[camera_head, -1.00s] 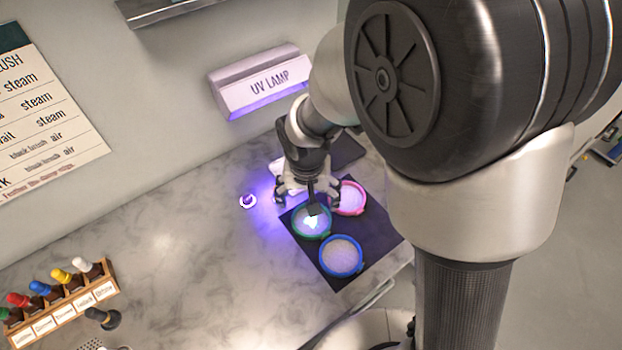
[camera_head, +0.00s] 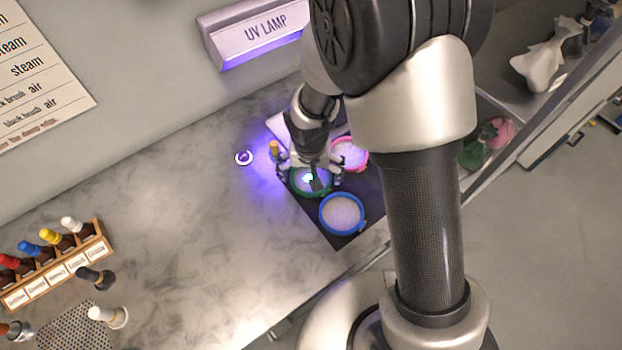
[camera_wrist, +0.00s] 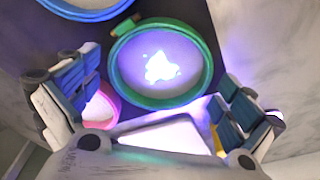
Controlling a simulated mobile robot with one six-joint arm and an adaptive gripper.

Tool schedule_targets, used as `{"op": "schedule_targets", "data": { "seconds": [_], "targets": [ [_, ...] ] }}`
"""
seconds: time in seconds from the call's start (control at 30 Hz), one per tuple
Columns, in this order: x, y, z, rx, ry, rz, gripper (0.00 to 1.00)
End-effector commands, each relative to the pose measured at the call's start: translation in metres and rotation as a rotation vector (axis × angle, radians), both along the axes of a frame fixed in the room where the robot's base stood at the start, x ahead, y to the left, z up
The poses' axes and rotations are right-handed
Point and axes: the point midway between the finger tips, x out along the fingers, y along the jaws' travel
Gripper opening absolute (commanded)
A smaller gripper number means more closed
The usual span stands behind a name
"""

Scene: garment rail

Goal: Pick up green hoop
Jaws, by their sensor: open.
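The green hoop (camera_head: 300,190) lies on the dark mat (camera_head: 345,238), with white fabric in it and a bright glowing patch on the fabric. In the wrist view the green hoop (camera_wrist: 201,88) sits ahead of and between the spread fingers. My gripper (camera_head: 310,178) is open, close over the green hoop, and hides part of it in the head view. Its two blue-padded fingers also show in the wrist view (camera_wrist: 155,95), one on each side of the hoop. I cannot tell whether either finger touches it.
A blue hoop (camera_head: 359,222) and a pink hoop (camera_head: 361,147) lie close by on the mat. The UV lamp (camera_head: 255,35) is on the wall behind. A bottle rack (camera_head: 60,262) stands at left; the middle counter is clear.

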Motion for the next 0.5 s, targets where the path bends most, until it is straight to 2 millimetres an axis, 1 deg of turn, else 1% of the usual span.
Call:
{"op": "schedule_targets", "data": {
  "seconds": [0.17,0.5],
  "targets": [
    [0.0005,0.0001,0.0009,0.001,-0.001,0.000,1.00],
    [0.0002,0.0001,0.0009,0.000,-0.001,0.001,0.78]
  ]
}}
